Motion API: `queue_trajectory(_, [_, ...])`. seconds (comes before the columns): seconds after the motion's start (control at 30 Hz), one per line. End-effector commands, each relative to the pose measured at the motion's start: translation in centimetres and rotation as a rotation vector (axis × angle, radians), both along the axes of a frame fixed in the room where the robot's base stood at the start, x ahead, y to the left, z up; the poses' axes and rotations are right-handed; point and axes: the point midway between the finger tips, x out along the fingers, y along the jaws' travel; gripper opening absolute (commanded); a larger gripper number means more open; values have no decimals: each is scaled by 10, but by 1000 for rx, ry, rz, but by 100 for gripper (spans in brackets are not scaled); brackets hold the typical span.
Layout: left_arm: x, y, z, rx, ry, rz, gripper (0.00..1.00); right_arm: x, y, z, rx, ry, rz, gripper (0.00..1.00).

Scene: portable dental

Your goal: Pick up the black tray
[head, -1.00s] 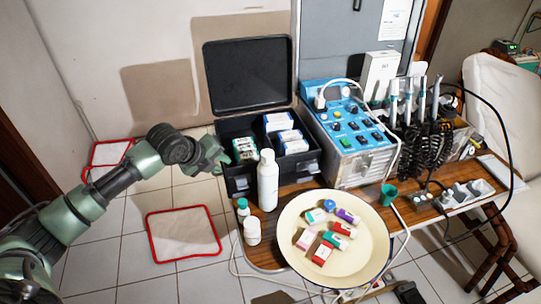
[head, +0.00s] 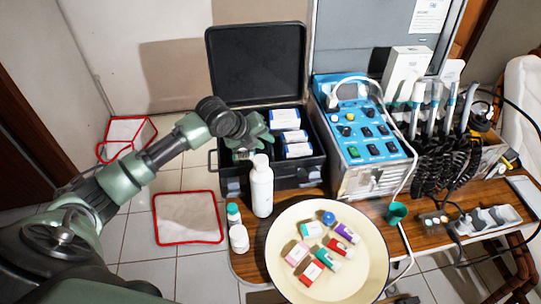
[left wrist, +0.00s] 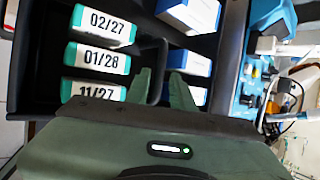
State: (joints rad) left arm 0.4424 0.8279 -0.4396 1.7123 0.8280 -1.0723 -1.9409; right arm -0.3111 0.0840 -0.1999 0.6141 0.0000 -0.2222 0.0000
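The black tray (left wrist: 148,30) holds labelled teal-and-white boxes (left wrist: 98,58) on its left and blue-and-white boxes (left wrist: 188,62) on its right in the left wrist view. A dark upright bar, like a handle or divider, runs along its middle. In the head view the tray sits inside the open black case (head: 312,168), and my arm hides part of it. My left gripper (head: 252,130) is over the left part of the case. In the left wrist view its two fingers (left wrist: 160,88) stand apart, one on each side of the bar; contact cannot be told. My right gripper is not in view.
A cream round dish (head: 290,285) with several small boxes is at the front. A blue control unit (head: 365,130) stands close on the right. The raised lid (head: 257,62) is behind.

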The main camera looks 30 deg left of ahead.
Motion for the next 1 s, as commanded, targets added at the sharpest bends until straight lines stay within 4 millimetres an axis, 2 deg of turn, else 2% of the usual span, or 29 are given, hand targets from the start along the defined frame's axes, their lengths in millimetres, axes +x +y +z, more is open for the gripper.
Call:
queue_trajectory(0.1, [11,-4,-14,-4,3,1,23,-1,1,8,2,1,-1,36])
queue_trajectory(0.23, [21,-5,-28,-2,1,1,23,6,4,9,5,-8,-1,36])
queue_trajectory(0.4, [25,-6,-34,1,1,0,23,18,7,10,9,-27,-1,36])
queue_trajectory(0.53, [25,-6,-34,1,1,0,23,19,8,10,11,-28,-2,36])
queue_trajectory(0.57, [25,-6,-34,1,1,0,18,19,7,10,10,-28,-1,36])
queue_trajectory(0.6, [25,-6,-34,1,1,0,7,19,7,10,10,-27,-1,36])
queue_trajectory(0.63, [25,-6,-34,1,1,0,0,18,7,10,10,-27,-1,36])
queue_trajectory(1.0, [25,-6,-34,1,1,0,0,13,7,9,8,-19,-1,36])
